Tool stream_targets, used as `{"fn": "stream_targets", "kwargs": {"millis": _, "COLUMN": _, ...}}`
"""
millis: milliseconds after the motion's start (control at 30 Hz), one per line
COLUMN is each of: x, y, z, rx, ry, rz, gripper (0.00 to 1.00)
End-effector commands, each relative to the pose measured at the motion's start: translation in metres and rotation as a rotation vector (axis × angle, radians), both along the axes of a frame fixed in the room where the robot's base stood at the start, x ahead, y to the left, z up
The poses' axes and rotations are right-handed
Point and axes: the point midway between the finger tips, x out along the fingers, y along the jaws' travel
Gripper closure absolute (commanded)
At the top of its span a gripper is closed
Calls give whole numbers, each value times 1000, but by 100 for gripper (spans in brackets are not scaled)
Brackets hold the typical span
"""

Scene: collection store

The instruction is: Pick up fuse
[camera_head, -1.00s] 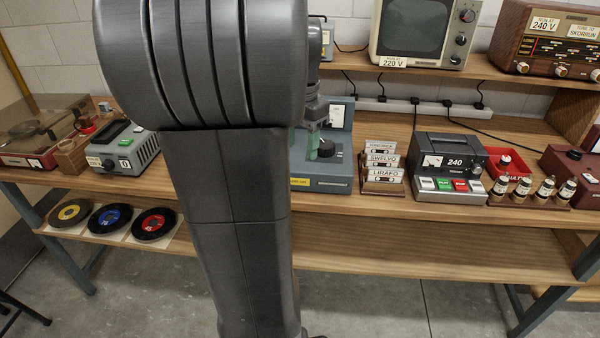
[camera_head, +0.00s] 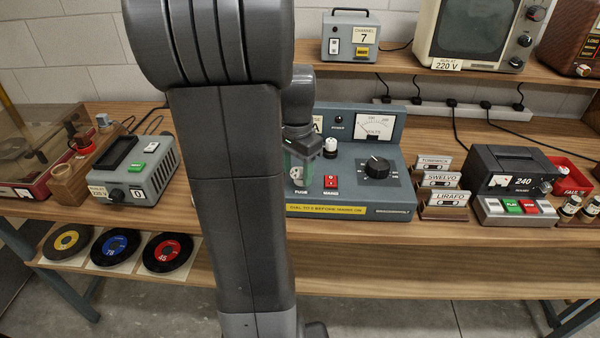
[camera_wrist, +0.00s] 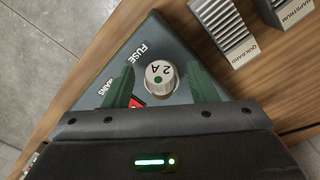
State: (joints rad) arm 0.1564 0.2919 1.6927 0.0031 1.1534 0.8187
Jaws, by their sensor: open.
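The fuse (camera_wrist: 160,77) is a round, pale grey cap marked "2 A". It sits on the grey-blue test set (camera_wrist: 88,93) beside the "FUSE" lettering. My gripper (camera_wrist: 157,84) is open, with one green finger on each side of the fuse; I cannot tell whether either finger touches it. In the head view my gripper (camera_head: 301,158) points down over the left part of the test set (camera_head: 393,188), and the pale fuse cap (camera_head: 296,176) shows at its fingertips. My arm hides the set's left end.
A white-topped knob (camera_head: 330,147), a red switch (camera_head: 331,182) and a black dial (camera_head: 376,165) are close on the right. Cassettes (camera_head: 445,199) stand farther right. A grey device (camera_head: 150,178) stands left, and records (camera_head: 168,252) lie on the lower shelf.

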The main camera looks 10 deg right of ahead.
Motion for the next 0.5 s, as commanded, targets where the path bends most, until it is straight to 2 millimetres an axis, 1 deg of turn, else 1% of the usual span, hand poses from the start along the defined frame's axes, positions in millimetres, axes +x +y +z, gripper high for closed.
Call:
{"fn": "stream_targets", "kwargs": {"millis": 67, "x": 0, "y": 0, "z": 0, "rx": 0, "ry": 0, "rz": 0, "gripper": 48}}
{"fn": "stream_targets", "kwargs": {"millis": 100, "x": 0, "y": 0, "z": 0, "rx": 0, "ry": 0, "rz": 0, "gripper": 50}}
{"fn": "stream_targets", "kwargs": {"millis": 167, "x": 0, "y": 0, "z": 0, "rx": 0, "ry": 0, "rz": 0, "gripper": 62}}
{"fn": "stream_targets", "kwargs": {"millis": 200, "x": 0, "y": 0, "z": 0, "rx": 0, "ry": 0, "rz": 0, "gripper": 69}}
{"fn": "stream_targets", "kwargs": {"millis": 333, "x": 0, "y": 0, "z": 1, "rx": 0, "ry": 0, "rz": 0, "gripper": 95}}
{"fn": "stream_targets", "kwargs": {"millis": 367, "x": 0, "y": 0, "z": 1, "rx": 0, "ry": 0, "rz": 0, "gripper": 96}}
{"fn": "stream_targets", "kwargs": {"millis": 400, "x": 0, "y": 0, "z": 1, "rx": 0, "ry": 0, "rz": 0, "gripper": 100}}
{"fn": "stream_targets", "kwargs": {"millis": 500, "x": 0, "y": 0, "z": 1, "rx": 0, "ry": 0, "rz": 0, "gripper": 100}}
